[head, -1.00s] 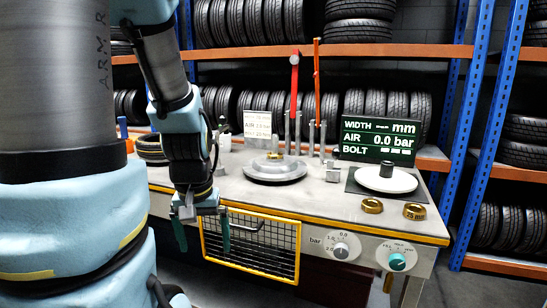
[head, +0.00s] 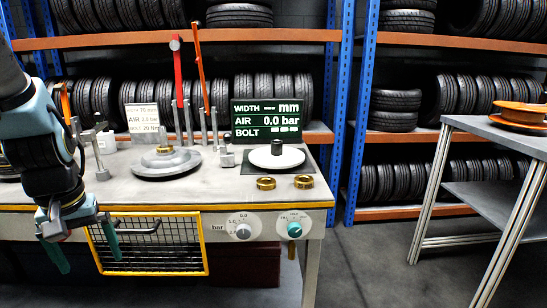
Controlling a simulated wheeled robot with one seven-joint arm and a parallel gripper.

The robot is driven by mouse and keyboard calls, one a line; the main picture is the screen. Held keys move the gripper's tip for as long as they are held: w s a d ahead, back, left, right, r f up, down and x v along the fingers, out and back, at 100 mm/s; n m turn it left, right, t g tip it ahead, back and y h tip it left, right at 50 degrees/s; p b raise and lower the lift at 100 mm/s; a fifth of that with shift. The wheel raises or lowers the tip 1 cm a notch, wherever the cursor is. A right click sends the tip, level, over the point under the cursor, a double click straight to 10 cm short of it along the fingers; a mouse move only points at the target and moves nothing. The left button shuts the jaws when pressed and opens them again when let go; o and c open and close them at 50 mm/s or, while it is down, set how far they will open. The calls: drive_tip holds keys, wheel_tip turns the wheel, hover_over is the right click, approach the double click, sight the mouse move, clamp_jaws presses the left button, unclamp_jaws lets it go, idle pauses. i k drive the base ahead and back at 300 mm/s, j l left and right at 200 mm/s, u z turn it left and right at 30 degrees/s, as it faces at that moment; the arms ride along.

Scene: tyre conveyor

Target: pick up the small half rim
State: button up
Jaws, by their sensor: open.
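Orange rim-like pieces (head: 522,112) lie on the grey side table at the right edge, partly cut off by the picture. I cannot tell which of them is the small half rim. My gripper (head: 90,262) hangs at the lower left, in front of the workbench and by the left side of the yellow-framed basket. Its two teal fingers point down, apart and empty. It is far from the orange pieces.
The workbench (head: 225,187) carries a round grey plate (head: 166,164), a white disc (head: 277,158), two brass rings (head: 265,183) and a display (head: 268,118). The side table (head: 490,130) stands right, with clear floor (head: 375,255) between. Tyre racks fill the back.

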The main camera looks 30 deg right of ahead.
sight(277, 152)
drive_tip(key=i+l, duration=0.1)
drive_tip(key=l, duration=0.55)
drive_tip(key=i+l, duration=0.1)
drive_tip(key=l, duration=0.55)
drive_tip(key=i+l, duration=0.1)
drive_tip(key=l, duration=0.55)
